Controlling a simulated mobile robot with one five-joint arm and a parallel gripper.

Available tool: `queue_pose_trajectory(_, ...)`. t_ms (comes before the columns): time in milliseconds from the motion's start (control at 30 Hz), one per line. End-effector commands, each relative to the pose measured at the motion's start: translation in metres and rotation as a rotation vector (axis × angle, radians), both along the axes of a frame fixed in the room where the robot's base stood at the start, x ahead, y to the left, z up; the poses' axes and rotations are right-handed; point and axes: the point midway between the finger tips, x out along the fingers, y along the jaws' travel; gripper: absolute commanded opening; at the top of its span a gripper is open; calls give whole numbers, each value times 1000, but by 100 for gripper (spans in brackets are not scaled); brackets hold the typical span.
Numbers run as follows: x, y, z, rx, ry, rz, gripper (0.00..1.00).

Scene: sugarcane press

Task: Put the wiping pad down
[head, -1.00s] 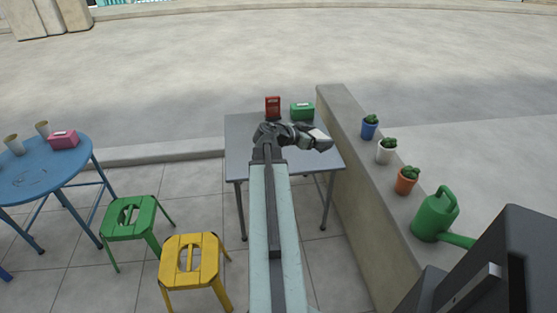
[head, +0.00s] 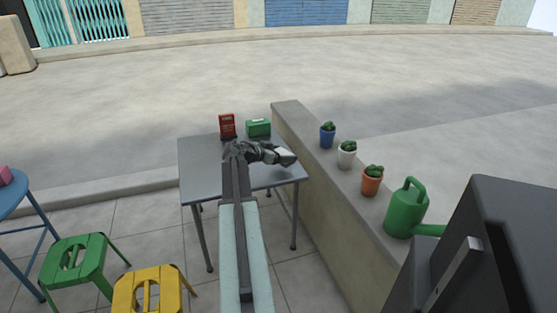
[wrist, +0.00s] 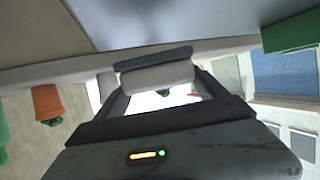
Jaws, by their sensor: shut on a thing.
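My gripper (head: 274,154) is shut on the wiping pad, a small pale block (head: 285,158) at the end of my arm. In the wrist view the pad (wrist: 157,78) is white with a dark grey strip along one edge, held between the two fingers. In the head view the gripper and pad appear over the right part of the grey metal table (head: 205,182). The table top also shows in the wrist view (wrist: 170,20), close to the pad. I cannot tell whether the pad touches it.
A red box (head: 227,126) and a green box (head: 258,128) stand at the table's back. A low wall (head: 320,185) runs along its right, bearing potted plants (head: 347,155) and a green watering can (head: 406,210). Green (head: 78,262) and yellow (head: 150,290) stools stand front left.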

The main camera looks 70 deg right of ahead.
Motion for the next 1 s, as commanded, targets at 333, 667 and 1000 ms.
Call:
queue_pose_trajectory(333,14,-28,-5,0,0,0,40)
queue_pose_trajectory(667,13,-28,-41,0,0,-1,40)
queue_pose_trajectory(1000,13,-28,-41,0,0,-1,90)
